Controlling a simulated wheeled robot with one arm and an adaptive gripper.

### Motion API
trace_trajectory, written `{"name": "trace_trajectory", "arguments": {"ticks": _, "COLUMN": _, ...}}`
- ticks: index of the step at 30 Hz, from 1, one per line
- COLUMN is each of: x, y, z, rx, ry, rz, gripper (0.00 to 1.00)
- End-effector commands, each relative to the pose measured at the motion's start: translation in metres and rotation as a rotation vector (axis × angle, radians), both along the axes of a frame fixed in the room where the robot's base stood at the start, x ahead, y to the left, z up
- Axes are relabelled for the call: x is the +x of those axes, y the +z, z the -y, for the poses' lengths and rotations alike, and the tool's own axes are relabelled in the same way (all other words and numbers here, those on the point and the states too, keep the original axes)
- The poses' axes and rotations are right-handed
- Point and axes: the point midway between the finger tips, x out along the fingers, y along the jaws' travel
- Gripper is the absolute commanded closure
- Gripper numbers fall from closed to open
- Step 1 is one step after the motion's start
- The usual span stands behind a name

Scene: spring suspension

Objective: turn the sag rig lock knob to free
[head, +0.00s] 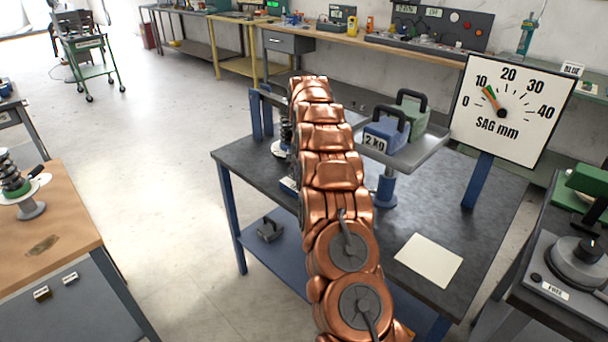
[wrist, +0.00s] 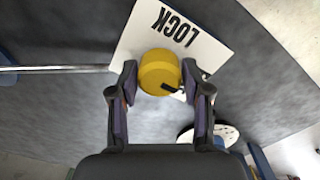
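The yellow lock knob (wrist: 159,71) sits on a white plate (wrist: 205,58) marked LOCK in the wrist view. A short black pointer on the knob points to the lower right. My gripper (wrist: 160,78) is open, with one finger on each side of the knob; contact is not clear to see. In the head view my copper arm reaches over the sag rig's dark table (head: 465,205) and hides the knob and my gripper. The sag dial (head: 512,110) stands at the table's right, its needle near 10.
A grey tray (head: 428,148) on the rig bears a blue 2 kg weight (head: 386,132) and a green weight (head: 411,110). A pale card (head: 429,260) lies on the tabletop. A wooden bench (head: 45,215) stands left; the floor between is clear.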

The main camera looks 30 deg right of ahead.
Motion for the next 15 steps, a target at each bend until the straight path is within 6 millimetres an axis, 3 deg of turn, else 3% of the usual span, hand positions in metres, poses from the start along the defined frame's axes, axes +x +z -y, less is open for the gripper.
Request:
{"name": "trace_trajectory", "arguments": {"ticks": 5, "x": -0.0003, "y": -0.0004, "z": 0.0, "rx": 0.0, "ry": 0.001, "rz": -0.001, "gripper": 0.32}}
{"name": "trace_trajectory", "arguments": {"ticks": 15, "x": -0.0001, "y": 0.0013, "z": 0.0001, "rx": 0.0, "ry": 0.001, "rz": -0.001, "gripper": 0.32}}
